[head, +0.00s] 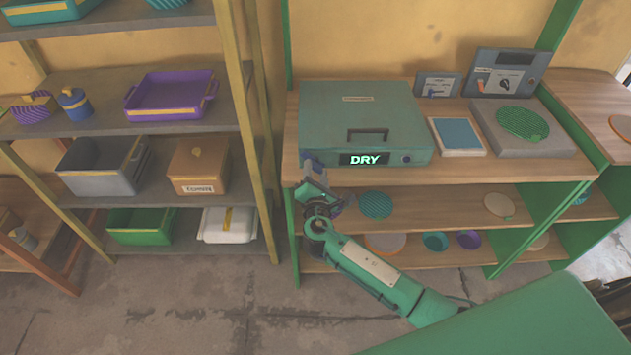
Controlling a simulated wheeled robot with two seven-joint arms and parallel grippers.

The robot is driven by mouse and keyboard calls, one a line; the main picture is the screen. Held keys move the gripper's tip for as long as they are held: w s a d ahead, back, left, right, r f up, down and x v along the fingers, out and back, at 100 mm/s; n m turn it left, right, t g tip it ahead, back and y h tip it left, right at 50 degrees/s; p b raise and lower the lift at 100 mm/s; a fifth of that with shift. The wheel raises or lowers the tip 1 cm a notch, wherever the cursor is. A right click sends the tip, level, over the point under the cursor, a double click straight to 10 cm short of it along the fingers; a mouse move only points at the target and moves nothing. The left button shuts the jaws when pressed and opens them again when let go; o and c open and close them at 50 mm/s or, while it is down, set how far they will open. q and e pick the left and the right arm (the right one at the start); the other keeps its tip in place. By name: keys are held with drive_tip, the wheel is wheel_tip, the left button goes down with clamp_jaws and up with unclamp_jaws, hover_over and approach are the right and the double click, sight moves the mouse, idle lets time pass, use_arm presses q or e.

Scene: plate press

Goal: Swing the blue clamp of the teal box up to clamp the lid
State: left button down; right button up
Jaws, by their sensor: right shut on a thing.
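The teal box (358,110) stands on the wooden bench top with its lid down. My left gripper is not in view.
A blue-and-white pad (457,136) lies right of the box, and a grey slab with a green ribbed disc (522,123) lies farther right. Two signs stand behind. Lower shelves hold discs and bowls. A storage rack (250,130) stands left, across a gap.

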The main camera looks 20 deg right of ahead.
drive_tip(key=shift+f+m+b, duration=0.35)
drive_tip(key=shift+m+b, duration=0.15)
drive_tip(key=shift+m, duration=0.1)
drive_tip(key=m+b, duration=0.5)
drive_tip(key=shift+m+b, duration=0.7)
drive_tip(key=shift+r+m+b, duration=0.1)
drive_tip(key=shift+m+b, duration=0.35)
drive_tip(key=shift+m, duration=0.15)
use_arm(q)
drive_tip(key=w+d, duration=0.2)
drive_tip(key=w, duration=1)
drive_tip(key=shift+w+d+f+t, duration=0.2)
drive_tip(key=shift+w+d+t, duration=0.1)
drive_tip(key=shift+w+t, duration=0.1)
use_arm(e)
drive_tip(key=shift+r+m, duration=0.1)
drive_tip(key=shift+m, duration=0.2)
drive_tip(key=o, duration=1)
drive_tip(key=shift+s, duration=0.1)
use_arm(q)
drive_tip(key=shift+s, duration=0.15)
